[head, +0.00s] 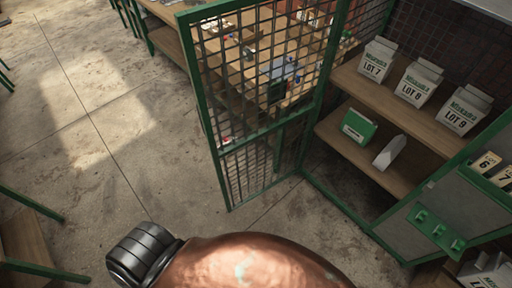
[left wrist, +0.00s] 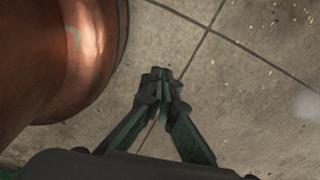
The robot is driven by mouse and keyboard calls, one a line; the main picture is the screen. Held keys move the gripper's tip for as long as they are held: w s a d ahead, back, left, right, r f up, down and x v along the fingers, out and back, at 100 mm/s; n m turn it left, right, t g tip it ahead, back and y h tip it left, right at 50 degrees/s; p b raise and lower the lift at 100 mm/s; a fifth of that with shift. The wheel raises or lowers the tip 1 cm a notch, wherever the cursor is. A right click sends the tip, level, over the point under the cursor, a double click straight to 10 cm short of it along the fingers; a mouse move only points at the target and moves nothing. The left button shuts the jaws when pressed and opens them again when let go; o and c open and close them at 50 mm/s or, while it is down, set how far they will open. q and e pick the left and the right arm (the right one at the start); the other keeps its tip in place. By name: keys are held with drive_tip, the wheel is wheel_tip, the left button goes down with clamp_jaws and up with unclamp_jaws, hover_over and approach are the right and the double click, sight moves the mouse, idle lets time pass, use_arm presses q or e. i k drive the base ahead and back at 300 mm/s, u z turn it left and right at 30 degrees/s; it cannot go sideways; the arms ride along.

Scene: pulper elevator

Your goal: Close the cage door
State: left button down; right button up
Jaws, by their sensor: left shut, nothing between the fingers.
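The cage door (head: 262,110) is a green-framed mesh panel in the head view. It stands open, swung out over the concrete floor, with its right edge by the cage's front corner and its left edge free. The cage (head: 348,208) is at the right, with its front open and shelves visible inside. My left gripper (left wrist: 163,85) shows only in the left wrist view. Its fingertips meet, with nothing between them, above bare floor. The door does not show in that view, and no gripper touches it in the head view. My right gripper is in neither view.
Inside the cage, shelves hold white bags marked LOT 7 (head: 376,60), LOT 8 and LOT 9, and a green box (head: 358,126). A cluttered wooden table (head: 165,42) stands behind the door. Open floor (head: 130,150) lies left of the door. A wooden bench (head: 22,240) is at lower left.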

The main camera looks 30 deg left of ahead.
sight(275, 91)
drive_tip(key=k, duration=0.6)
drive_tip(key=u, duration=2.45)
drive_tip(key=i, duration=3.55)
drive_tip(key=z, duration=4)
drive_tip(key=i, duration=0.95)
